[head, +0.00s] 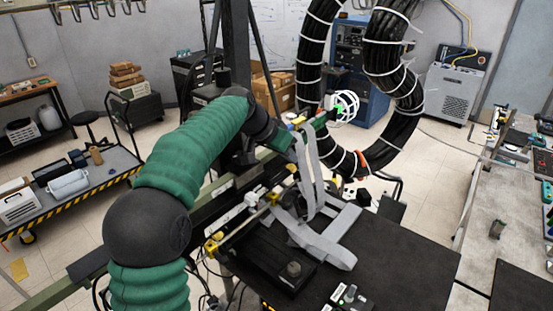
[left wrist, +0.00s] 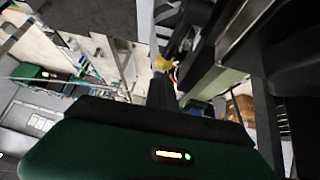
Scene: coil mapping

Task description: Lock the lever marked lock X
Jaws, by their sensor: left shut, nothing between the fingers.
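My left arm reaches in from the lower left, and its gripper (head: 291,152) is beside the long green rail near the grey straps. In the left wrist view the gripper's dark fingers (left wrist: 161,90) are together with nothing between them. A yellow-ended part (left wrist: 163,63) shows just beyond the fingertips; I cannot tell whether they touch. In the head view small yellow fittings sit along the rail, one near its far end (head: 298,123) and one at the near side (head: 213,244). No lock X marking is readable, so I cannot tell which part is that lever. My right gripper is not in view.
Thick black cable coils (head: 384,66) hang beyond the rail. Grey straps (head: 323,238) lie over the dark table (head: 405,258). A cart with yellow-black edging (head: 85,185) stands left. A cluttered bench (head: 485,215) stands right. Open floor separates the cart from the rail.

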